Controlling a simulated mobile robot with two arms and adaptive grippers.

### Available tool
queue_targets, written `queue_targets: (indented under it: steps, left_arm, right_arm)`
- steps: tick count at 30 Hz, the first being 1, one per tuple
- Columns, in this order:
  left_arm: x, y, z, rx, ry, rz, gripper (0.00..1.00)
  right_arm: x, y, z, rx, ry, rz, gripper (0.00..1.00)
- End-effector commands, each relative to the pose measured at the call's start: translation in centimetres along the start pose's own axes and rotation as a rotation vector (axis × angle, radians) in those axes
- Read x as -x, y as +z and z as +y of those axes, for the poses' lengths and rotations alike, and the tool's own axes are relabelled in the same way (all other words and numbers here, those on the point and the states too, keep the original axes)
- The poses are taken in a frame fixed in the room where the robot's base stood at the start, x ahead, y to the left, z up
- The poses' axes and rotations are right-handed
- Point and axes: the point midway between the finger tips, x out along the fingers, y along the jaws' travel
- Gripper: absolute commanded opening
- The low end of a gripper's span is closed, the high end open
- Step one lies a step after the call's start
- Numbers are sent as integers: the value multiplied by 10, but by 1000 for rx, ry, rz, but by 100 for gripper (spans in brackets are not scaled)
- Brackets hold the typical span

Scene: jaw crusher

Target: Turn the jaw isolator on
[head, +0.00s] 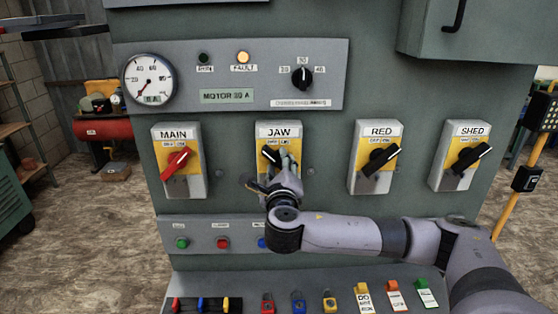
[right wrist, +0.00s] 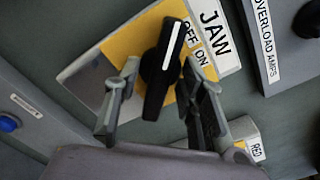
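The JAW isolator (head: 293,131) is a grey box with a yellow plate and a black rotary handle (head: 270,155), second from left on the panel. In the head view the handle tilts to the upper left, partly hidden by my right gripper (head: 272,178). In the right wrist view the handle (right wrist: 162,70) has a white line whose end lies by the OFF lettering. My right gripper (right wrist: 163,92) is open, its two fingers on either side of the handle's lower part, with a narrow gap visible. Contact cannot be told. My left gripper is not in view.
The MAIN isolator (head: 180,160) with a red handle stands left; RED (head: 375,158) and SHED (head: 460,156) stand right. Above are a gauge (head: 148,82), a lit amber FAULT lamp (head: 243,57) and a selector knob (head: 302,79). Push buttons (head: 223,243) and a shelf of padlocks and tags (head: 330,300) lie below.

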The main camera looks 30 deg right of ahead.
Motion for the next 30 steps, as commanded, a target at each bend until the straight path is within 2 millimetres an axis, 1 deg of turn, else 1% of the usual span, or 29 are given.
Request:
queue_targets:
  steps: [3,11,14,28,30]
  left_arm:
    - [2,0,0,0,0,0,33]
    - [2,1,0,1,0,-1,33]
    - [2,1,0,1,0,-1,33]
    - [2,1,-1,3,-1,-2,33]
    - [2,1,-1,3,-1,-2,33]
  right_arm:
    - [-6,0,0,0,0,0,37]
    - [-7,0,0,0,1,-1,37]
    - [-7,0,0,0,1,-1,31]
    - [-7,0,0,0,1,-1,0]
    - [-7,0,1,0,1,-1,0]
